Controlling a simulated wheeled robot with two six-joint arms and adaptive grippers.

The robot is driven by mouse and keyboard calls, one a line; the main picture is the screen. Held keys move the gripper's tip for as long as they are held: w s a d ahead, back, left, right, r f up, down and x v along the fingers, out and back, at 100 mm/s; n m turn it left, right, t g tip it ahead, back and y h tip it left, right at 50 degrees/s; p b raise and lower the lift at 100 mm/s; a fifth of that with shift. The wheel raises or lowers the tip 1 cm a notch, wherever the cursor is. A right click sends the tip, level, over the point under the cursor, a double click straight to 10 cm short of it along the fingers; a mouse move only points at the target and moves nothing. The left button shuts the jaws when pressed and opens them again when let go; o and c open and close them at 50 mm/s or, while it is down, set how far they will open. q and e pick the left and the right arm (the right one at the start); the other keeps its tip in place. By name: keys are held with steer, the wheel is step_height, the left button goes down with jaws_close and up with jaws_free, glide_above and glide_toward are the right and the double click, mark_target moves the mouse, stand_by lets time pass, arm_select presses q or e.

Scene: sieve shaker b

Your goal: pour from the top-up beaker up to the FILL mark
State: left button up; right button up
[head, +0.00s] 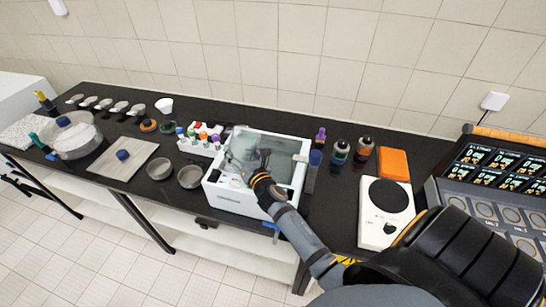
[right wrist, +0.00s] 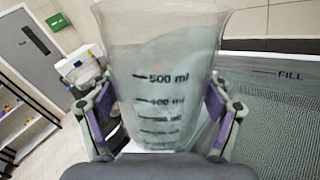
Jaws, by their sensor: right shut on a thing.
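The top-up beaker (right wrist: 165,70) is clear, with dark graduations and a 500 ml mark, and fills the middle of the right wrist view. My right gripper (right wrist: 160,112) is shut around its sides. In the head view my right gripper (head: 263,163) is over the white open-topped bath (head: 225,192), and the beaker is hard to make out there. A FILL mark (right wrist: 289,75) with a line shows on a grey wall at the right of the wrist view. The liquid level in the bath is not clear. My left gripper is not in view.
A rack of colored-capped tubes (head: 200,140) stands left of the bath, with two round metal pans (head: 189,177) in front of it. Dark bottles (head: 340,151), an orange block (head: 393,164) and a white balance (head: 386,213) stand to the right.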

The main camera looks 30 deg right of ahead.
steer(key=shift+s+r, duration=0.2)
